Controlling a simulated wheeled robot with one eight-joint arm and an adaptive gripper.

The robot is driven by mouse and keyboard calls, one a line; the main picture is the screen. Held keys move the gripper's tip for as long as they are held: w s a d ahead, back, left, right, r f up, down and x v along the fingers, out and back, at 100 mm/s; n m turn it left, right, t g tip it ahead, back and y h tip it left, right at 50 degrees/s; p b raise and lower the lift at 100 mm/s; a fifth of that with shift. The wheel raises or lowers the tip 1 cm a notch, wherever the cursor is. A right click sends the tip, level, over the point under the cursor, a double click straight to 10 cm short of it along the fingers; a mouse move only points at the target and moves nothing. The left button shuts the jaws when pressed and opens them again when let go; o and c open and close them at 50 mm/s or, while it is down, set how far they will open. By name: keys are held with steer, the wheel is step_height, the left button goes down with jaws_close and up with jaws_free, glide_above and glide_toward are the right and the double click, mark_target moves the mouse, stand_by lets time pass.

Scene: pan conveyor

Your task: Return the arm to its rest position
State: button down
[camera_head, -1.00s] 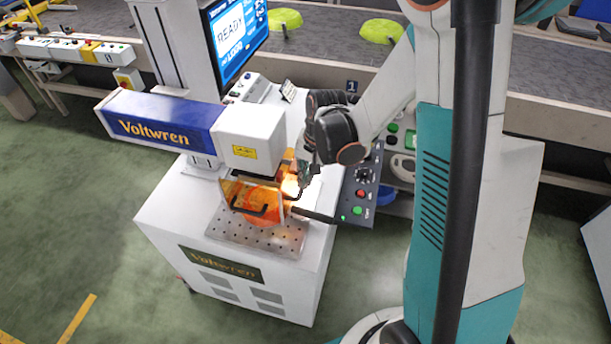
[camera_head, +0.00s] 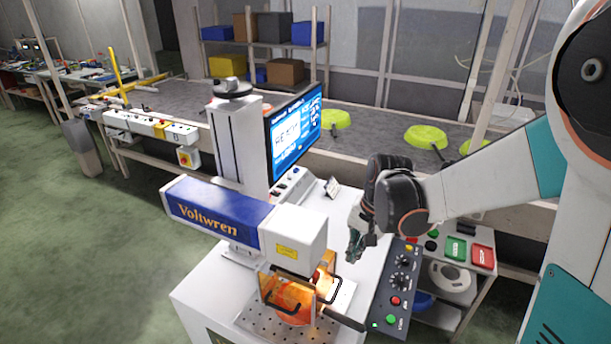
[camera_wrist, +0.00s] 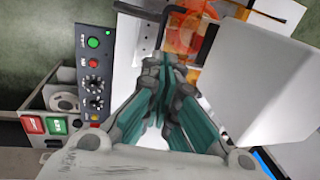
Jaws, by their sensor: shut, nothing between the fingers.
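My gripper (camera_head: 355,243) hangs from my arm at the right side of the laser marking machine (camera_head: 222,213), above its white top. It also shows in the wrist view (camera_wrist: 163,72), with its teal fingers together and nothing between them. The orange guard (camera_head: 290,292) of the machine stands left of and below my gripper in the head view, lit from inside. The guard also shows in the wrist view (camera_wrist: 205,25), beyond the fingertips. My arm reaches in from the right, its forearm nearly level.
A control panel (camera_head: 398,285) with knobs and buttons stands right of the machine. A screen (camera_head: 295,135) rises behind it. The conveyor (camera_head: 375,128) carries lime-green pans (camera_head: 426,137) at the back. Shelves with boxes (camera_head: 285,72) stand farther off. The green floor at left is clear.

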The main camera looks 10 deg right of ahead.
steer(key=shift+r, duration=0.1)
steer(key=s+a+r+n+t+b, duration=0.1)
steer(key=s+r+n+t+b, duration=0.1)
steer(key=s, duration=0.5)
steer(key=s+a+r+n+t+h+b, duration=0.1)
steer(key=s+n+t+b, duration=0.3)
steer(key=s, duration=0.4)
steer(key=shift+s+a+r+n+h+b, duration=0.25)
steer(key=shift+r+n+b, duration=0.35)
steer(key=shift+r+b, duration=0.35)
